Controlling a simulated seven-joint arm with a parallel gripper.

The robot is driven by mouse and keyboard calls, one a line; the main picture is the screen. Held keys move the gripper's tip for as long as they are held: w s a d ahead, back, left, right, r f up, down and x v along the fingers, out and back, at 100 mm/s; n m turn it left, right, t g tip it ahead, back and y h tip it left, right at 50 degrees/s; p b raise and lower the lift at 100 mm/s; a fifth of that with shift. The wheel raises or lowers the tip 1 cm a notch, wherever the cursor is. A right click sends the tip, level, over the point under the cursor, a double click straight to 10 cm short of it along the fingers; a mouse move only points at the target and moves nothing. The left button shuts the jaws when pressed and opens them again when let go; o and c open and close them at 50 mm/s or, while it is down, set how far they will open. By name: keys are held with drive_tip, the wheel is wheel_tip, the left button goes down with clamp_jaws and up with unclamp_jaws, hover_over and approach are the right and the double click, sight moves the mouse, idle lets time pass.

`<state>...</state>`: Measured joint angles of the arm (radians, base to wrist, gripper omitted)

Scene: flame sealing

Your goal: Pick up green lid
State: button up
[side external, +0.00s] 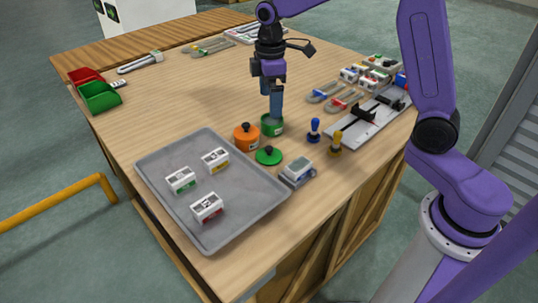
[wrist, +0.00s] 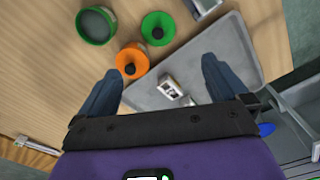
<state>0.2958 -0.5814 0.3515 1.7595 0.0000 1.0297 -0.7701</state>
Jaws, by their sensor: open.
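The green lid (side external: 268,156) is a small round disc with a black knob and lies on the wooden table next to the grey tray. In the wrist view the green lid (wrist: 160,27) shows near the top, beyond the fingertips. An open green pot (side external: 273,126) stands beside it; its hollow inside shows in the wrist view (wrist: 96,25). My gripper (side external: 275,114) is open and empty, with its blue fingers pointing down. In the side view its tips overlap the green pot's rim; contact cannot be told. In the wrist view the fingers (wrist: 160,70) are wide apart.
An orange pot with a black-knobbed lid (side external: 246,137) stands close to the green lid. The grey tray (side external: 160,165) holds 3 small boxes.

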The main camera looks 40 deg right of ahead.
sight(270, 147)
wheel_tip(270, 147, down, 18)
drive_tip(key=shift+w+d+r, duration=0.1)
drive_tip(key=shift+w+r, duration=0.05)
drive_tip(key=shift+r, duration=0.05)
idle(0.6)
drive_tip(key=shift+c, duration=0.3)
drive_tip(key=c, duration=0.8)
